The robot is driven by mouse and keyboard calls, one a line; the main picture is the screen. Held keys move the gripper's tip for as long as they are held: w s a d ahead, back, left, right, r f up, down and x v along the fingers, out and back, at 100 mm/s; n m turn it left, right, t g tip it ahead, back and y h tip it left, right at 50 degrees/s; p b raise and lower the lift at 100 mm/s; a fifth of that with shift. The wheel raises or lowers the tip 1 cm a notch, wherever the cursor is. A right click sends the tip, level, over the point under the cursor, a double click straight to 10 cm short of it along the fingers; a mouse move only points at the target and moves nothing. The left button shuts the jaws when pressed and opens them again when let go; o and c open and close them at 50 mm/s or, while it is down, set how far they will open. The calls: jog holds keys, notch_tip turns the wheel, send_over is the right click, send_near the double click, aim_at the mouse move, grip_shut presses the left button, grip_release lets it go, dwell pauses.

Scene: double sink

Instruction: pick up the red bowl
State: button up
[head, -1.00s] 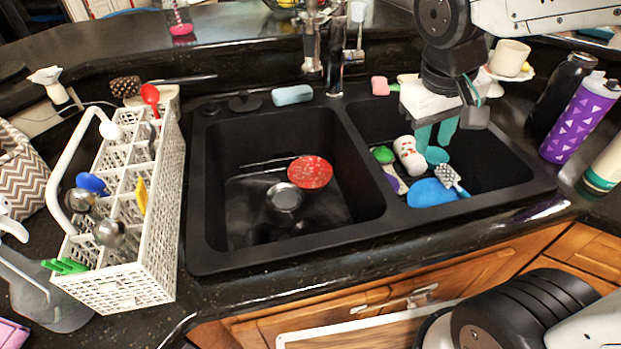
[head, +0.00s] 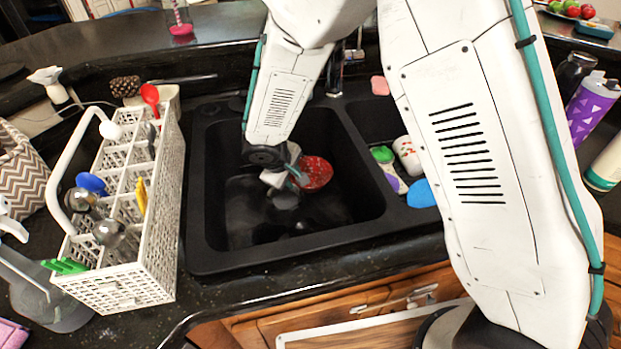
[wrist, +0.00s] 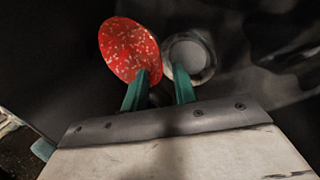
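The red bowl (head: 318,173), with pale speckles, is in the left sink basin near the drain (head: 285,198). It looks tilted in the head view, and its left part is hidden by my gripper (head: 297,173). In the wrist view the bowl (wrist: 128,46) is at the upper left, with the drain (wrist: 188,58) to its right. My gripper's two teal fingers (wrist: 160,72) are apart. The left finger overlaps the bowl's lower right part, and the bowl's right edge shows between the fingers. The right finger appears clear of the bowl, in front of the drain. Exact contact is unclear.
The black basin walls (head: 225,190) surround my gripper. A white cutlery basket (head: 160,240) stands on the counter to the left. The right basin holds a white cup-like item (head: 407,155) and a blue item (head: 420,193). My arm hides much of that basin.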

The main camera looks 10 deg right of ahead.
jog(key=x, duration=0.8)
jog(key=shift+d, duration=0.15)
jog(key=shift+r, duration=0.1)
grip_shut()
